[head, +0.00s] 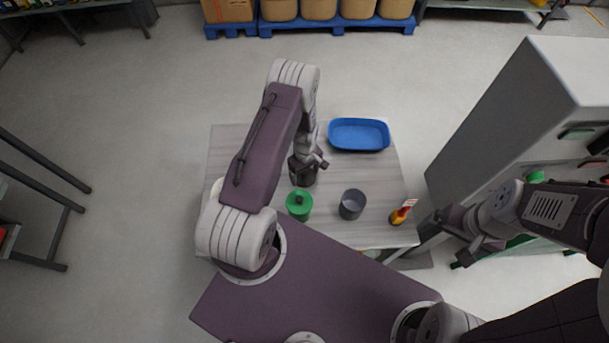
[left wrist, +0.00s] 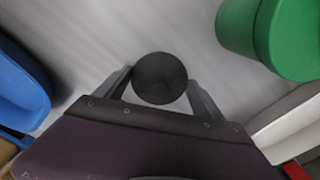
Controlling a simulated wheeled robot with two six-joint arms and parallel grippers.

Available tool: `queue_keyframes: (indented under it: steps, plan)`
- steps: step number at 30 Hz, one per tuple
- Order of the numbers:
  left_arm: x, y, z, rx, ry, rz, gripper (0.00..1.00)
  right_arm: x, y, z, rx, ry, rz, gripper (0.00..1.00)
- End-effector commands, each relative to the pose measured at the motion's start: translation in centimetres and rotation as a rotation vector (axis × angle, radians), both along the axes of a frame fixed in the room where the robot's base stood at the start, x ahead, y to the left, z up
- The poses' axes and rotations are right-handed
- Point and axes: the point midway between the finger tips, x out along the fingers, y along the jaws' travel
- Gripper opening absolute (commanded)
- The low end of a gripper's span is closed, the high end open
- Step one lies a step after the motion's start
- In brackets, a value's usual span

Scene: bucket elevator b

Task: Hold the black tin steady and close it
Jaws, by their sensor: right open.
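The black tin (head: 303,178) stands on the table, partly hidden by my left gripper (head: 308,163) in the head view. In the left wrist view the tin (left wrist: 160,78) shows as a dark round shape between the two fingers of the left gripper (left wrist: 160,88). The fingers lie against its sides. I cannot tell whether its top is open or covered. My right gripper (head: 456,238) is open and empty, off the right side of the table.
A blue tray (head: 359,135) lies at the back.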

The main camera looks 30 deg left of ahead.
Motion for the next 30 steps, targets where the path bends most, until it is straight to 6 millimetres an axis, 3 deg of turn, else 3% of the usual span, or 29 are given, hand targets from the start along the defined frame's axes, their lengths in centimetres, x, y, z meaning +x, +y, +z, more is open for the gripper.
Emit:
queue_keyframes:
  steps: [1, 3, 13, 20, 30]
  plan:
    - [0.0, 0.0, 0.0, 0.0, 0.0, 0.0, 0.56, 0.0, 0.0, 0.0, 0.0, 0.0, 0.0, 0.94]
    - [0.0, 0.0, 0.0, 0.0, 0.0, 0.0, 0.41, 0.0, 0.0, 0.0, 0.0, 0.0, 0.0, 0.94]
    - [0.1, 0.0, 0.5, 0.0, -0.001, 0.0, 0.4, 0.0, 0.0, -0.3, 0.0, 0.0, 0.0, 0.94]
    - [0.2, 0.0, 4.0, 0.0, -0.006, 0.0, 0.4, 0.0, 0.0, -1.8, 0.0, 0.0, 0.0, 0.94]
    - [3.4, -7.1, 8.3, -0.001, -0.005, -0.005, 0.4, 0.0, 0.0, -4.3, 0.0, 0.0, 0.0, 0.94]
